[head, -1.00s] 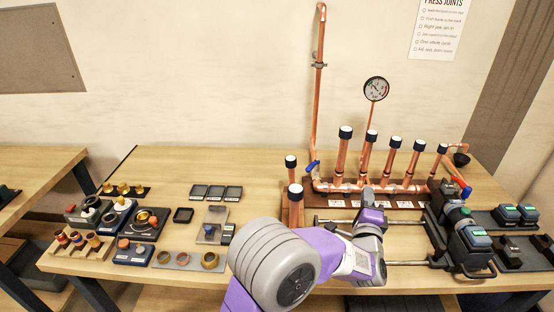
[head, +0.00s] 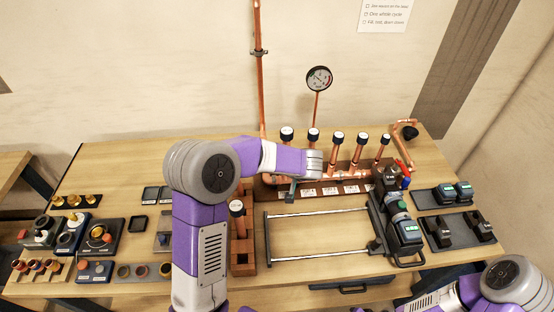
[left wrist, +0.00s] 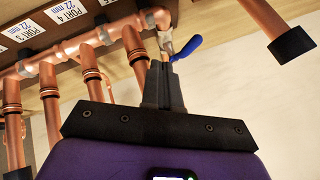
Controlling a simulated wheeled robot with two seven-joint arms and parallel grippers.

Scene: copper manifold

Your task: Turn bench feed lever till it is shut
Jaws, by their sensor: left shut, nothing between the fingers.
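A blue lever handle (left wrist: 187,49) sits on a valve fitting at the end of the copper manifold (left wrist: 90,42) in the left wrist view. My left gripper (left wrist: 167,64) is shut and empty, its fingertips right beside the handle and the fitting; I cannot tell if they touch.
Upright copper pipes with black caps (head: 337,138) rise along the manifold beside a round gauge (head: 319,79). A red handle (head: 402,166) is at the right end. A rail frame (head: 320,212) lies in front. Fittings trays (head: 100,238) stand at the left.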

